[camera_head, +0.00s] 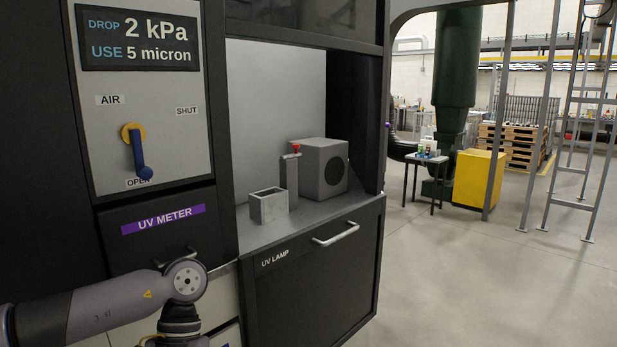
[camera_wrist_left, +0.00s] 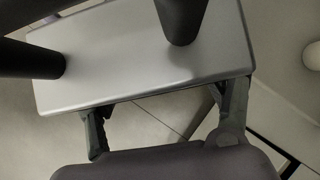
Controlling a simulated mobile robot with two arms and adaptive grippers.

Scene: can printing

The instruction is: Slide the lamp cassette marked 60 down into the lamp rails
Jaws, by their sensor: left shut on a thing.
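My left gripper (camera_wrist_left: 165,104) shows in the left wrist view, its two fingers at the near edge of a flat silver piece with rounded corners. It is shut on this piece, which looks like the lamp cassette (camera_wrist_left: 130,62). Dark round posts cross in front of its face. No mark 60 shows on the part in view. In the head view my left arm comes in at the lower left, and its gripper is below the picture. I cannot make out the lamp rails. The UV LAMP front (camera_head: 315,270) is closed. My right gripper is not in view.
On the shelf above the UV LAMP front stand an open grey box (camera_head: 268,209), a post with a red knob (camera_head: 291,175) and a grey housing (camera_head: 325,160) with a round dark opening. A UV METER drawer (camera_head: 160,222) is on the left.

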